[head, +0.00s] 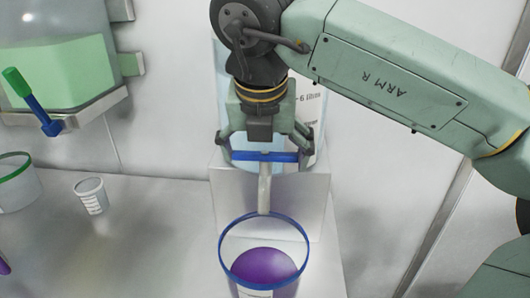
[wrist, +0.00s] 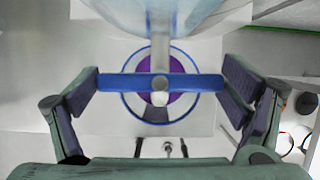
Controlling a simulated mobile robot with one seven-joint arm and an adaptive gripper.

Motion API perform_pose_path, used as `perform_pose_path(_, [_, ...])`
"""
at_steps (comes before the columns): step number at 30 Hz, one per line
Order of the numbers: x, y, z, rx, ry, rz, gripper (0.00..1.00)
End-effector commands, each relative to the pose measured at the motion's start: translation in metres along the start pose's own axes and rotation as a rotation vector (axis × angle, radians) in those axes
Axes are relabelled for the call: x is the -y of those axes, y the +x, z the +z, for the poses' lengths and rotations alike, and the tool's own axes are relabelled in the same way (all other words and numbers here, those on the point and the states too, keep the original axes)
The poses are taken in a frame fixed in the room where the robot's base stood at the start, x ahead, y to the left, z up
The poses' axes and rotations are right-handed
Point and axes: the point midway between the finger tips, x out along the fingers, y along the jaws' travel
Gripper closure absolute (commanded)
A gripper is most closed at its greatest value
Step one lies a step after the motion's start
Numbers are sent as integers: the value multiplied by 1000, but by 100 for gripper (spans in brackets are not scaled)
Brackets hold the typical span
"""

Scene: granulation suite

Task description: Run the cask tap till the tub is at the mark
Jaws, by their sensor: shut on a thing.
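My gripper (head: 264,152) is shut on the blue tap handle (head: 262,156), with a finger at each end. The handle lies crosswise, as the wrist view also shows (wrist: 190,82). The pale grey spout (head: 264,192) points down below it, over the tub. The tub (head: 223,254) has a blue rim and holds purple liquid (head: 264,264), its surface below the rim. A white label shows at its lower front, cut off by the picture edge. I cannot make out the mark or a falling stream. The pale cask (head: 222,92) stands behind my gripper, mostly hidden.
The cask rests on a white stand (head: 232,194). At left are a small white cup (head: 91,196), a green-rimmed tub (head: 18,182) and a tank of green liquid (head: 66,72) with a green-and-blue tap handle (head: 32,102). The bench between cup and blue-rimmed tub is clear.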

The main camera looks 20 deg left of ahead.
Motion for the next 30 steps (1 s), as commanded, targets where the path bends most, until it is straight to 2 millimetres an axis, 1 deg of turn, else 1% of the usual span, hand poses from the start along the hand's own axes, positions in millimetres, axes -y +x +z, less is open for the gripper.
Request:
perform_pose_path(7, [0, 2, 0, 0, -97, 42, 36])
perform_pose_path(21, [0, 0, 0, 1, -396, 167, 36])
perform_pose_path(30, [0, 0, 0, 1, -500, 208, 36])
